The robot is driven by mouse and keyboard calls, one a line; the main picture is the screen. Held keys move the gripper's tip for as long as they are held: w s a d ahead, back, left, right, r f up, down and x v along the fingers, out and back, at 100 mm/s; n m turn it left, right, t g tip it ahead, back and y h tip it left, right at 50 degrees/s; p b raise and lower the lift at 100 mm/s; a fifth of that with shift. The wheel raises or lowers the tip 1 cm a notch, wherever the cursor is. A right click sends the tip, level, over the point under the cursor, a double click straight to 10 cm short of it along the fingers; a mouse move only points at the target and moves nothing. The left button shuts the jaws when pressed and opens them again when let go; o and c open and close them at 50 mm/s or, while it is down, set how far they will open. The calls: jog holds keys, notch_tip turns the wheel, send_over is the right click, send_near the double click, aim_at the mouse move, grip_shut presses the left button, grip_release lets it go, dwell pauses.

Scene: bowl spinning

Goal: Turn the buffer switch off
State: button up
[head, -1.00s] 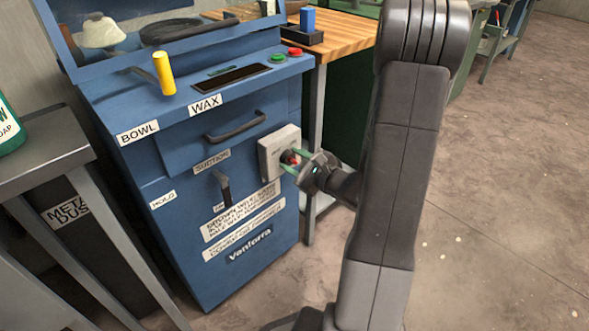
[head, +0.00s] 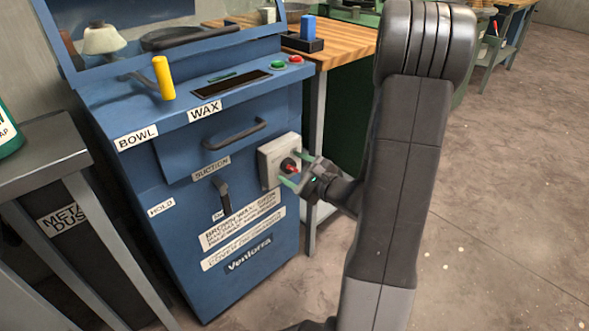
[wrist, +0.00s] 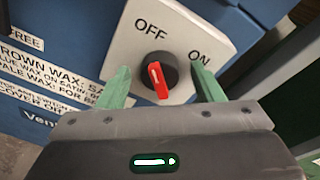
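The buffer switch is a pale box (head: 268,165) on the right side of the blue cabinet's front, with a red knob (head: 290,165) on a dark round base. In the wrist view the knob (wrist: 158,78) lies between OFF and ON lettering on the plate (wrist: 185,28). Its white-marked end points up towards OFF, away from ON. My gripper (head: 296,168) is in front of the switch. In the wrist view its green fingers (wrist: 162,88) are open, one on each side of the knob, with gaps on both sides. Nothing is held.
The blue cabinet (head: 205,270) carries a front handle (head: 235,133), a black suction lever (head: 222,193) and a yellow-handled lever (head: 163,77). Green and red buttons (head: 287,61) are on top. A wooden bench (head: 350,42) stands behind. A grey table (head: 40,150) is at left. Floor at right is clear.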

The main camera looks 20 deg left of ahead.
jog(key=p+v, duration=0.2)
jog(key=v, duration=1.2)
jog(key=shift+p, duration=0.4)
jog(key=shift+w+a, duration=0.1)
jog(key=b+x, duration=0.2)
jog(key=x, duration=1.1)
jog(key=shift+w+a+b, duration=0.1)
jog(key=shift+a+b, duration=0.25)
jog(key=shift+b, duration=0.05)
